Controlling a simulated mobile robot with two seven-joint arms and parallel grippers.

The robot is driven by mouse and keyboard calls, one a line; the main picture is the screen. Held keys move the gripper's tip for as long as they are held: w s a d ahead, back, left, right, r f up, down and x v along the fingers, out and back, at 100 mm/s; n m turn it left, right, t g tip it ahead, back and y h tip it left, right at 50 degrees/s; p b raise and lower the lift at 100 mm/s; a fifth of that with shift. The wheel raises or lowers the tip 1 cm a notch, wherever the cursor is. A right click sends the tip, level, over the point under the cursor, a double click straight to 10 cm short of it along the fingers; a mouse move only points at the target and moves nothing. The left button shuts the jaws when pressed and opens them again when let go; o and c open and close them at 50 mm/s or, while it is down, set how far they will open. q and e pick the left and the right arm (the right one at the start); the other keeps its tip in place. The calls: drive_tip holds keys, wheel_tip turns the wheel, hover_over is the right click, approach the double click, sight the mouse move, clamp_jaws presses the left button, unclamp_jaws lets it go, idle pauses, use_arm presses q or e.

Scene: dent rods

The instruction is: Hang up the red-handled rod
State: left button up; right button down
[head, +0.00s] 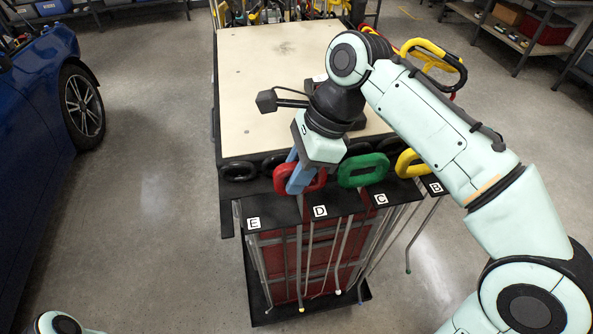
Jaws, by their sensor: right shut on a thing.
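The red-handled rod (319,180) has a red loop handle at the front edge of the cart's black rack (275,212), at the gap between labels E and D. A thin grey shaft below that gap appears to belong to it. My right gripper (297,181) reaches down from above, with its blue fingers shut on the red loop. I cannot tell whether the rack bears the handle. My left gripper is out of view; only a bit of my left arm shows at the bottom left.
A green handle (363,170) sits between D and C, and a yellow handle (406,163) between C and B. Black ring handles (238,171) lie behind. Several shafts hang below the rack. The cart's wooden top (255,100) is mostly bare. A blue car (35,110) stands left.

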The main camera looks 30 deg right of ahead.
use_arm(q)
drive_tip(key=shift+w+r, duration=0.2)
use_arm(e)
drive_tip(key=shift+f, duration=0.5)
idle(1.2)
drive_tip(key=shift+c, duration=2)
unclamp_jaws()
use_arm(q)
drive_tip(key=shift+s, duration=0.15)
use_arm(e)
drive_tip(key=shift+s, duration=0.1)
drive_tip(key=shift+p+v, duration=0.65)
drive_tip(key=shift+v, duration=0.1)
drive_tip(key=shift+p+v, duration=1.05)
drive_tip(key=shift+v, duration=0.8)
drive_tip(key=shift+w+d+r, duration=0.2)
drive_tip(key=shift+d+r, duration=0.1)
drive_tip(key=shift+r, duration=0.35)
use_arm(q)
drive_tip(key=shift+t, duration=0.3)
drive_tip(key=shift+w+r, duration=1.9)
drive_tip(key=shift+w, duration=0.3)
use_arm(e)
drive_tip(key=shift+s+d+r, duration=0.15)
drive_tip(key=shift+s+r, duration=0.05)
drive_tip(key=shift+r, duration=0.2)
